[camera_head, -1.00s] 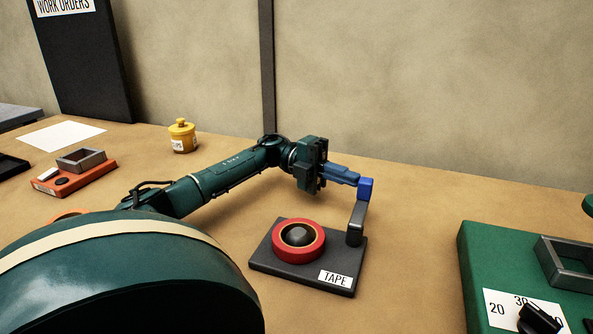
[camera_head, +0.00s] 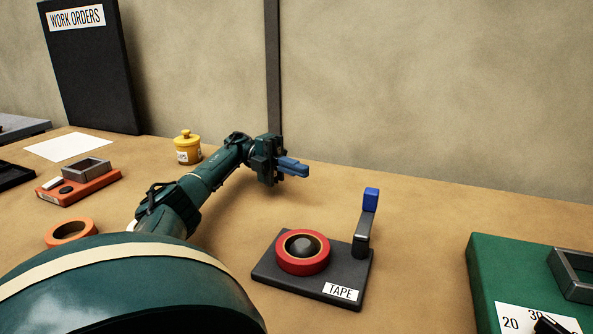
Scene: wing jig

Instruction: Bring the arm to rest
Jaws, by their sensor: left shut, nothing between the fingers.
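My left arm comes in from the lower left. Its left gripper (camera_head: 303,169) has blue fingers, shut and empty, held above the bench behind the tape stand. The gripper is apart from everything around it. The dark tape stand (camera_head: 275,276) carries a red tape roll (camera_head: 286,263) and a label reading TAPE. A grey lever with a blue tip (camera_head: 371,199) stands up at the stand's right side, clear of the gripper. My right gripper is not in view.
A yellow pot (camera_head: 188,151) stands behind the arm. An orange fixture (camera_head: 92,188), an orange ring (camera_head: 56,233) and white paper (camera_head: 68,147) lie at left. A green box (camera_head: 490,265) with a dial is at lower right. The bench behind the lever is clear.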

